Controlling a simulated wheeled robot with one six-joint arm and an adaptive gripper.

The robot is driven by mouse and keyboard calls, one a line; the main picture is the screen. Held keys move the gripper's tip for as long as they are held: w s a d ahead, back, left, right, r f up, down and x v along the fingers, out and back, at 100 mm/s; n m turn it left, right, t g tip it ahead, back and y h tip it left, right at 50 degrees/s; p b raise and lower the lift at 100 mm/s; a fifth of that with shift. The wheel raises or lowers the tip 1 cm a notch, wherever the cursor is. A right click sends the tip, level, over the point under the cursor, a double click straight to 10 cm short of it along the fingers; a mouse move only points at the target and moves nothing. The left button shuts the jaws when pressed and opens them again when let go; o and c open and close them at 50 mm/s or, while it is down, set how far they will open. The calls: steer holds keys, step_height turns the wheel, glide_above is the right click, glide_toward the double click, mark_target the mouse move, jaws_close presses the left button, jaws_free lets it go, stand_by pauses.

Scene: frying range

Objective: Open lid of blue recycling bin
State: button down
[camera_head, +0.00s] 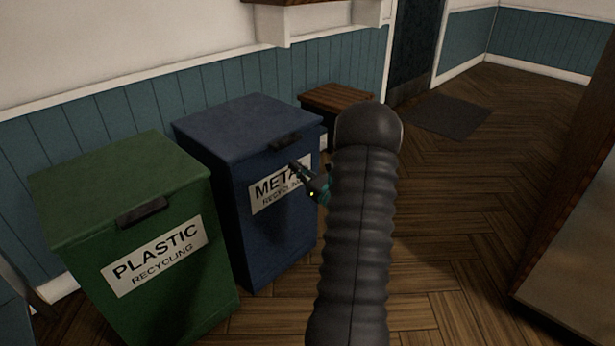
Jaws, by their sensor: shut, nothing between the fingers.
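The blue recycling bin (248,225) stands against the panelled wall, with a white label that reads METAL RECYCLING, partly covered by my gripper. Its lid (245,121) is closed. A dark handle (286,142) sits at the lid's front edge. My gripper (297,168) is shut and empty. It appears in front of the label, just below the handle; whether it touches the bin I cannot tell. My dark ribbed arm hides the floor to the right of the bin.
A green plastic recycling bin (130,230) stands close on the left, lid closed. A dark mat (447,115) lies near a door. A cabinet edge (575,250) is at far right; wooden floor between is clear.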

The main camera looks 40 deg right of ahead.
steer(key=shift+x, duration=0.95)
steer(key=shift+s+r, duration=0.15)
steer(key=shift+r, duration=1.8)
steer(key=shift+p, duration=0.3)
